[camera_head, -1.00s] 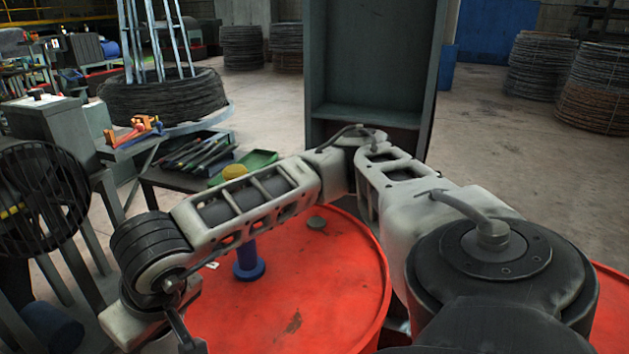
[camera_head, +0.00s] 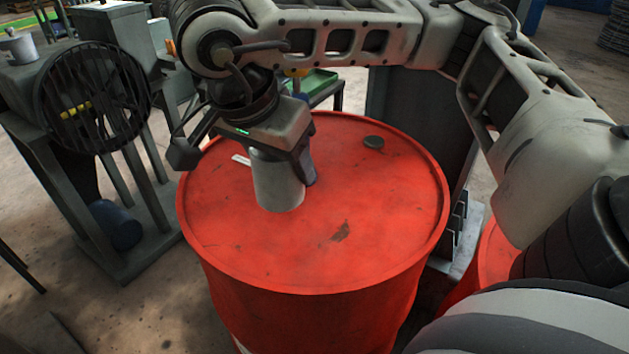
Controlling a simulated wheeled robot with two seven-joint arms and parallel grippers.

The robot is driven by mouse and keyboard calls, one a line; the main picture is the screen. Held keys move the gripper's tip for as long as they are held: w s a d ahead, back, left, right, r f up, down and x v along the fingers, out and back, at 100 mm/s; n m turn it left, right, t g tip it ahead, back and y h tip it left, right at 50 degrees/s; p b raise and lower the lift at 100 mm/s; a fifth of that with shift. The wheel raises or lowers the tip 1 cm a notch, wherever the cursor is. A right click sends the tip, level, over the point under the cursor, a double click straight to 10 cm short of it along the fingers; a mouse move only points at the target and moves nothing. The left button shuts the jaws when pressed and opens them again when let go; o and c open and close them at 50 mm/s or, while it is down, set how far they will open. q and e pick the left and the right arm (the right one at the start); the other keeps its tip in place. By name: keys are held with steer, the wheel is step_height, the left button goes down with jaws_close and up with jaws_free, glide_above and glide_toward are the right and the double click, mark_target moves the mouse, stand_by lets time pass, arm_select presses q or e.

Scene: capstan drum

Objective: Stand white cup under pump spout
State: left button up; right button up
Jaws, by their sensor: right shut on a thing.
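The white cup (camera_head: 277,186) is upright in my right gripper (camera_head: 284,154), over the near-left part of the red drum's top (camera_head: 330,262). One dark finger lies along the cup's right side; the gripper body covers its upper part. I cannot tell whether the cup's bottom touches the drum top or hangs just above it. My left gripper is not in view.
A dark round cap (camera_head: 373,142) and a small white label (camera_head: 240,160) are on the drum top. The drum's front and right top is clear. A green tray (camera_head: 318,82) lies behind the drum.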

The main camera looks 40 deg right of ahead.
steer(key=w+d+f, duration=0.1)
steer(key=d+f, duration=0.3)
steer(key=w+d+f, duration=0.2)
steer(key=d+f, duration=0.2)
steer(key=w+d+f+b, duration=0.1)
steer(key=w+d+f, duration=0.1)
steer(key=d+f, duration=0.2)
steer(key=shift+d, duration=0.55)
steer(key=shift+f, duration=0.4)
steer(key=shift+f, duration=0.15)
steer(key=o, duration=1)
steer(key=shift+c, duration=0.2)
